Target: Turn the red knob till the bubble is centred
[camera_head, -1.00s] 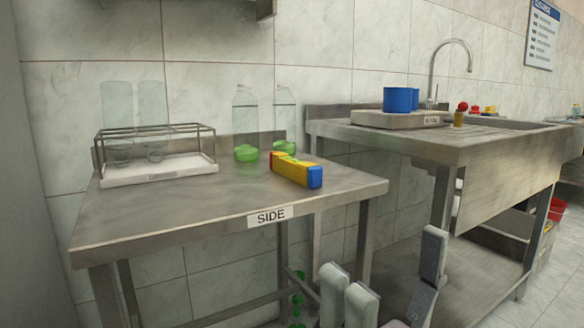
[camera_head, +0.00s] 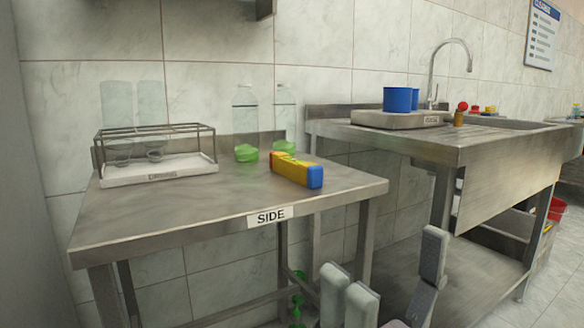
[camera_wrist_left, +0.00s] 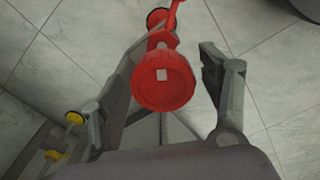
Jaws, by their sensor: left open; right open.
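A small red knob (camera_head: 462,106) on a brass-coloured post stands at the right end of a grey slab (camera_head: 372,121) on the sink bench. No bubble can be made out. My right gripper (camera_head: 388,262) is open and empty at the bottom of the head view, low in front of the benches and well apart from the knob. In the left wrist view, my left gripper (camera_wrist_left: 178,58) is open over a tiled floor. A red round part (camera_wrist_left: 163,92) with a white square shows between its fingers; I cannot tell whether they touch it. My left gripper is outside the head view.
Two blue cylinders (camera_head: 397,99) stand on the slab, with a tap (camera_head: 468,58) behind. The side table (camera_head: 200,207) holds a wire rack (camera_head: 160,129), clear bottles with green bottoms (camera_head: 245,125) and a yellow, red and blue box (camera_head: 295,170). Its front part is clear.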

